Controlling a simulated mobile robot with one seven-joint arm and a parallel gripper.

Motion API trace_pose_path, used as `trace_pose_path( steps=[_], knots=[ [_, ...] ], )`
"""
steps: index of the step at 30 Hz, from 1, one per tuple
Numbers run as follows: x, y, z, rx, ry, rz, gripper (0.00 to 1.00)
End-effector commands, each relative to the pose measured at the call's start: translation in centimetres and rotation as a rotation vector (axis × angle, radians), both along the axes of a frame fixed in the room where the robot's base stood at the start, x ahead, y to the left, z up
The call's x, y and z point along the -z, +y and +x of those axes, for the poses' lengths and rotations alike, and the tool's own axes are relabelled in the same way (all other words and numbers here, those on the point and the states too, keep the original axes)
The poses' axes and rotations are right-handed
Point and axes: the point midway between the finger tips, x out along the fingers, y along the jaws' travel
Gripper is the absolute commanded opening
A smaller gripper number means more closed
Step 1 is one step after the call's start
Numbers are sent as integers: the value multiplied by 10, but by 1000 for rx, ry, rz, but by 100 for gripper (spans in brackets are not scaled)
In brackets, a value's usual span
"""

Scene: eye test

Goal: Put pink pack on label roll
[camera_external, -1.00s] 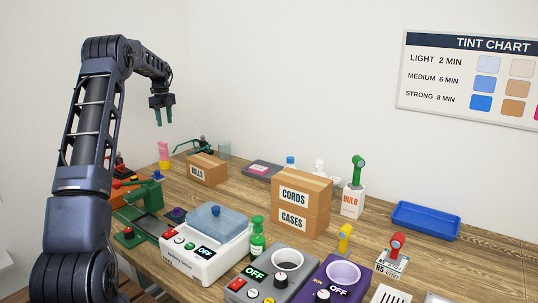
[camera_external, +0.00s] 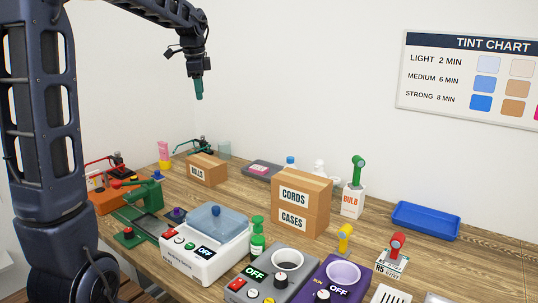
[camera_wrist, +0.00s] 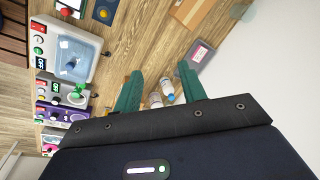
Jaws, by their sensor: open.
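My gripper (camera_external: 199,96) hangs empty in the air above the back left of the table. In the wrist view my gripper (camera_wrist: 160,69) has its two green fingers apart with nothing between them. A small flat pink pack (camera_external: 259,169) with a pale mark lies on a dark grey slab (camera_external: 275,172) behind the cartons. The pink pack (camera_wrist: 200,54) also shows in the wrist view, just right of the right finger. Another pink piece (camera_external: 163,150) stands upright above something yellow at the far left. I cannot tell which thing is the label roll.
Cartons (camera_external: 302,208) stand mid-table, with a smaller carton (camera_external: 206,169) to the left. A blue-capped bottle (camera_wrist: 167,87) shows between the fingers' lines. Devices with switches (camera_external: 205,245) fill the front. A blue tray (camera_external: 426,220) lies at the right. A green-headed bottle (camera_external: 257,240) stands mid-front.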

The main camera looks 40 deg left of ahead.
Motion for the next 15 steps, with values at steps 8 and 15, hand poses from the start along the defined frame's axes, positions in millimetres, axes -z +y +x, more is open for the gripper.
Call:
trace_pose_path(
  steps=[8, 15],
  knots=[
    [-10, -82, -75, -185, -76, -41, 41],
    [-1, -137, -144, -350, -137, -99, 41]
  ],
)
